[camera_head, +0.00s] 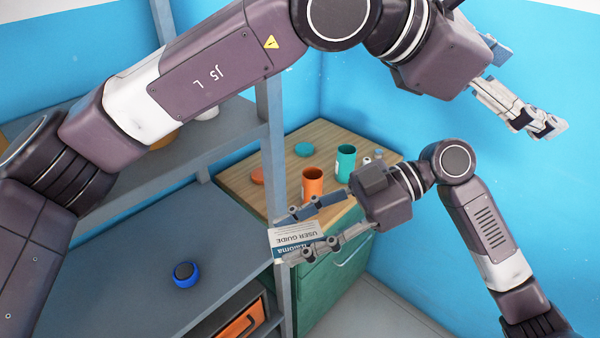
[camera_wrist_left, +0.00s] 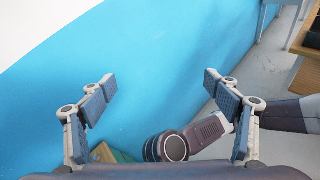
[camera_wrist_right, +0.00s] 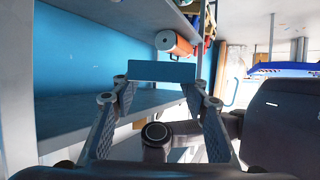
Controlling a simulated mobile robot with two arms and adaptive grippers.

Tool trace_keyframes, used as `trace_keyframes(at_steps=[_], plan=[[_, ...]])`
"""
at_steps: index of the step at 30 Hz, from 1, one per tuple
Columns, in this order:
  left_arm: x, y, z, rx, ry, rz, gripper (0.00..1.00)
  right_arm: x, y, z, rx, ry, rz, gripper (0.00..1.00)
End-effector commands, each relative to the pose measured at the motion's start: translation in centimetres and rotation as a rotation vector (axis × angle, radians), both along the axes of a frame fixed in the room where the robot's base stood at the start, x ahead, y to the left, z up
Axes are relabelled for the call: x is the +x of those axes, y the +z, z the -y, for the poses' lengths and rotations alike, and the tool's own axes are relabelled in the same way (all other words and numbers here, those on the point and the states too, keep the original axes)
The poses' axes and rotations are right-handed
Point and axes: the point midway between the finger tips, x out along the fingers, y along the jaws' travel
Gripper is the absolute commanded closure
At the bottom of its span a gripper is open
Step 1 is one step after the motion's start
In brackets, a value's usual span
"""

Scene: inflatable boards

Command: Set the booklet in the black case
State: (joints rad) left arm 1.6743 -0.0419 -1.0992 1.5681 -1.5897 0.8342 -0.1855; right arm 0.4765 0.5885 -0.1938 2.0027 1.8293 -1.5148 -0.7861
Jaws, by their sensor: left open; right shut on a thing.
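The booklet (camera_head: 295,238), with a white and teal cover reading "USER GUIDE", is held between the fingers of my right gripper (camera_head: 308,232), beside the shelf post. In the right wrist view it shows as a flat blue edge (camera_wrist_right: 162,71) across the fingertips. My left gripper (camera_head: 535,122) is open and empty, high at the right in front of the blue wall; its spread fingers also show in the left wrist view (camera_wrist_left: 155,90). I cannot clearly identify the black case. A dark-edged item with an orange face (camera_head: 241,322) is partly visible low under the shelf.
A grey shelf (camera_head: 130,275) holds a blue round object (camera_head: 185,274). Its post (camera_head: 277,170) stands close to the booklet. A wood-topped green cabinet (camera_head: 325,290) carries an orange cup (camera_head: 312,185), a teal cup (camera_head: 346,160) and small items. Much of the shelf top is clear.

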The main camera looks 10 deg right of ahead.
Motion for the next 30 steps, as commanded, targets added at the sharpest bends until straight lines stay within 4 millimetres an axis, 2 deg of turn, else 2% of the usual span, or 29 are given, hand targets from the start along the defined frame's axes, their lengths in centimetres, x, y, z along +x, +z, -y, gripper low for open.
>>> trace_keyframes(at_steps=[1,6,12,16,21,27,30], plan=[[1.6,-1.6,-1.7,0.067,0.063,-0.116,0.18,0.0,0.0,0.0,0.000,0.000,0.000,0.83],[4.4,-6.9,-7.7,0.298,0.275,-0.529,0.18,0.0,0.0,0.0,0.000,0.000,0.000,0.83],[4.6,-11.0,-14.9,0.553,0.549,-0.911,0.18,0.0,0.0,0.0,0.000,0.000,0.000,0.83],[3.7,-12.0,-18.1,0.687,0.761,-1.049,0.18,0.0,0.0,0.0,0.000,0.000,0.000,0.83],[2.6,-12.3,-21.2,0.789,1.092,-1.125,0.18,0.0,0.0,0.0,0.000,0.000,0.000,0.83],[2.0,-12.0,-24.2,0.804,1.447,-1.151,0.18,0.0,0.0,0.0,0.000,0.000,0.000,0.83],[1.9,-11.8,-25.2,0.792,1.565,-1.153,0.18,0.0,0.0,0.0,0.000,0.000,0.000,0.83]])
